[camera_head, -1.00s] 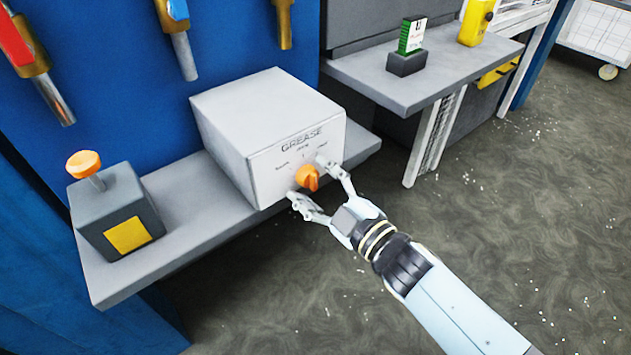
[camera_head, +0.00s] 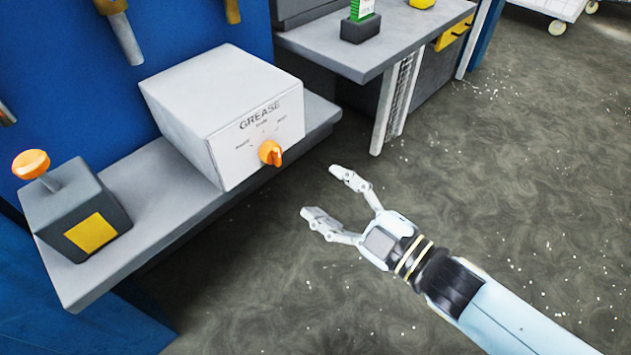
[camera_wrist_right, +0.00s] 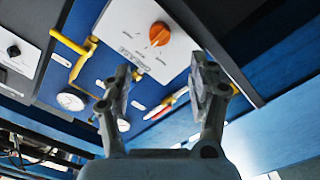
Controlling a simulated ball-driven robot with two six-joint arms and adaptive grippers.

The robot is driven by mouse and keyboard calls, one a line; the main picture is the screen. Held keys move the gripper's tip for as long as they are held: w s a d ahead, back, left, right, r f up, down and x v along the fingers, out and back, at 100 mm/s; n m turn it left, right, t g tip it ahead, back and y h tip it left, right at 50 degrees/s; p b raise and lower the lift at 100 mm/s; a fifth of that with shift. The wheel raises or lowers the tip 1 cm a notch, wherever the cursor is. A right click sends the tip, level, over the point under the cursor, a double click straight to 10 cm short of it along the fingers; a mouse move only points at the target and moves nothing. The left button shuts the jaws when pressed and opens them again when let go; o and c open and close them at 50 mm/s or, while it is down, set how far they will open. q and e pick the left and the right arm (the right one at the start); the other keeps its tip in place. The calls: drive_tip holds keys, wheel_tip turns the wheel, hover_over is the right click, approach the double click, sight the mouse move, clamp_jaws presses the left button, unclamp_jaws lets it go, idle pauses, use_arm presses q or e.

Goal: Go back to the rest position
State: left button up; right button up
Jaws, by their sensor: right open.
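My right gripper (camera_head: 322,196) is open and empty over the floor, to the right of the grease box (camera_head: 225,115) and apart from it. The white-grey box has an orange knob (camera_head: 270,152) on its front, under the word GREASE. In the right wrist view my open gripper fingers (camera_wrist_right: 163,95) show in front, with the box's face (camera_wrist_right: 130,22) and the orange knob (camera_wrist_right: 159,34) beyond them. Nothing is between the fingers. My left gripper is not in view.
A grey shelf (camera_head: 190,205) carries the box and a dark block with an orange button (camera_head: 31,164). A second grey shelf (camera_head: 420,30) at the top holds a small green-and-white item (camera_head: 361,10) in a dark stand.

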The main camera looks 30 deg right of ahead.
idle(0.5)
drive_tip(key=s+d+f+m+g+h+b, duration=0.2)
drive_tip(key=d+f, duration=0.1)
drive_tip(key=f, duration=0.6)
drive_tip(key=s+d+f+m+g+h+b, duration=0.1)
drive_tip(key=s+d+f+m+g, duration=0.15)
drive_tip(key=f, duration=0.55)
drive_tip(key=s+d+f+m+g+h+b, duration=0.1)
drive_tip(key=s+d+f+m+h+b, duration=0.15)
drive_tip(key=f, duration=0.65)
drive_tip(key=s+d+f+m+g, duration=0.1)
drive_tip(key=s+f+m+g, duration=0.1)
drive_tip(key=s+f, duration=0.3)
drive_tip(key=s+d+f+m+g+h, duration=0.1)
drive_tip(key=s+f+g, duration=0.4)
drive_tip(key=s, duration=0.8)
drive_tip(key=s+d+f+m+g, duration=0.2)
drive_tip(key=s+f, duration=0.3)
drive_tip(key=s, duration=0.4)
drive_tip(key=shift+d+f+m+g, duration=0.35)
drive_tip(key=shift+m+g, duration=0.05)
drive_tip(key=shift+g, duration=0.45)
